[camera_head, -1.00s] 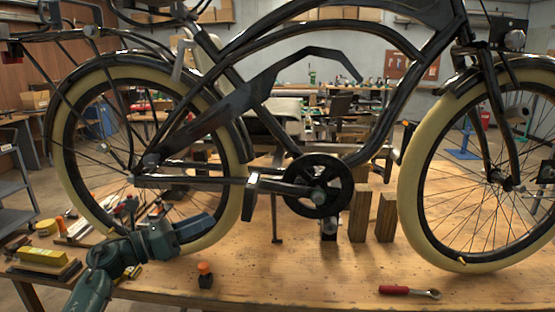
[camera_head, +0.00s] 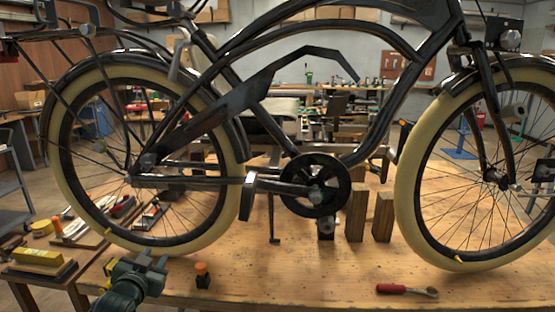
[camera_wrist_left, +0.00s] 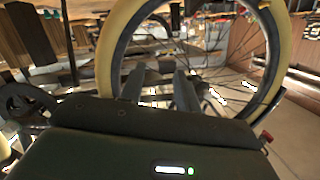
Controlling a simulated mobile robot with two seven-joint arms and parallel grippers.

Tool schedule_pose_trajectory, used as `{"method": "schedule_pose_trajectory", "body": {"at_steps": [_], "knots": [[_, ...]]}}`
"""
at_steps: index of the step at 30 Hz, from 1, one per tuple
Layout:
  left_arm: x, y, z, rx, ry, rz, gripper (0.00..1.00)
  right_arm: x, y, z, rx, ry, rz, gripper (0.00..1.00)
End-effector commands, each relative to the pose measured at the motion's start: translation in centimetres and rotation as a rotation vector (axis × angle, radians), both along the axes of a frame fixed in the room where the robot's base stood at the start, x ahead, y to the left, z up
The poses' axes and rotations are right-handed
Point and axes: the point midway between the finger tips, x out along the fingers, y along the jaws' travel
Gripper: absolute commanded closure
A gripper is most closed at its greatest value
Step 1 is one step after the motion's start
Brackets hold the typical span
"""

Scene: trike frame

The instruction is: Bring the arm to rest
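My left gripper (camera_head: 154,259) is low at the front left of the workbench (camera_head: 330,283), in front of the lower edge of the rear wheel's cream tyre (camera_head: 190,246). Its fingers stand apart, and no object shows between them. In the left wrist view the two fingers (camera_wrist_left: 160,88) are also parted, with the wheel (camera_wrist_left: 120,45) beyond them. The black bicycle-like frame (camera_head: 280,125) stands upright on the bench. Whether the gripper touches the tyre cannot be told. My right gripper is not seen.
A small orange-capped bottle (camera_head: 202,275) stands just right of my left gripper. A red-handled tool (camera_head: 405,290) lies near the bench's front edge. Wooden blocks (camera_head: 357,212) stand below the crank. A yellow box (camera_head: 38,257) is at far left. The front middle of the bench is clear.

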Motion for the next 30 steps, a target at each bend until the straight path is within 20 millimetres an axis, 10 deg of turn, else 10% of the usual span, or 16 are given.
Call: {"method": "schedule_pose_trajectory", "body": {"at_steps": [9, 18, 30], "knots": [[-15.5, -9.2, -13.1, -0.101, 0.227, -0.133, 0.68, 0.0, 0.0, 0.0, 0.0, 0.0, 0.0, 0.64], [-30.7, -15.3, -17.1, -0.246, 0.412, -0.186, 0.68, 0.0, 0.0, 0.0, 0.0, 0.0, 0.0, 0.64], [-34.3, -16.4, -17.1, -0.285, 0.456, -0.19, 0.68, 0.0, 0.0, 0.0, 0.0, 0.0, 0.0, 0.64]]}}
